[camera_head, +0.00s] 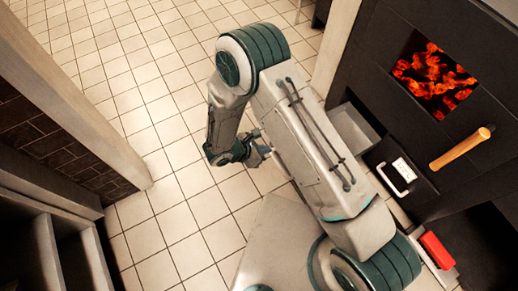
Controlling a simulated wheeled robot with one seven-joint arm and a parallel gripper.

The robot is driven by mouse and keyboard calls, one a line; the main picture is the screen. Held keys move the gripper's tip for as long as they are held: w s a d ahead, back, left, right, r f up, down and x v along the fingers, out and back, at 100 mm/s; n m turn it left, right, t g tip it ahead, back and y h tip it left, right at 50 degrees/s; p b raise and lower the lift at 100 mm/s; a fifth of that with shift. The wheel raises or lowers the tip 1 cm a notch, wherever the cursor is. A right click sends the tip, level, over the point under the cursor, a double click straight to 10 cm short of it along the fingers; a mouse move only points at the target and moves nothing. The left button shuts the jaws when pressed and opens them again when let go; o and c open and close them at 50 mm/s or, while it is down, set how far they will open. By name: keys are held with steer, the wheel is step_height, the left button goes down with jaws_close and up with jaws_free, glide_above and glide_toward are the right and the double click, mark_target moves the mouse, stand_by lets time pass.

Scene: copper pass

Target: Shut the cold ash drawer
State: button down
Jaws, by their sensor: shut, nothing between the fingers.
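A pale grey open drawer (356,126) sticks out low from the dark stove front at the right. Its near part is hidden behind my arm. Just below it in the picture is a dark front with a white bar handle (397,181) and a small white label (404,168). The label is too small to read, and I cannot tell which of the two is the cold ash drawer. My gripper (264,149) is shut and empty over the tiled floor, left of the open drawer and apart from it.
The stove (372,73) shows glowing embers (436,77) behind an opening. A wooden handle (462,148) juts from its front. A red object (437,250) lies at lower right. Pale posts (75,100) and shelving (48,250) stand at left. The tiled floor between is clear.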

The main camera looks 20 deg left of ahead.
steer(key=w+d+f+b, duration=0.2)
steer(key=w+d+f, duration=0.1)
steer(key=w+d, duration=0.1)
steer(key=shift+w+d, duration=0.4)
steer(key=shift+w, duration=0.4)
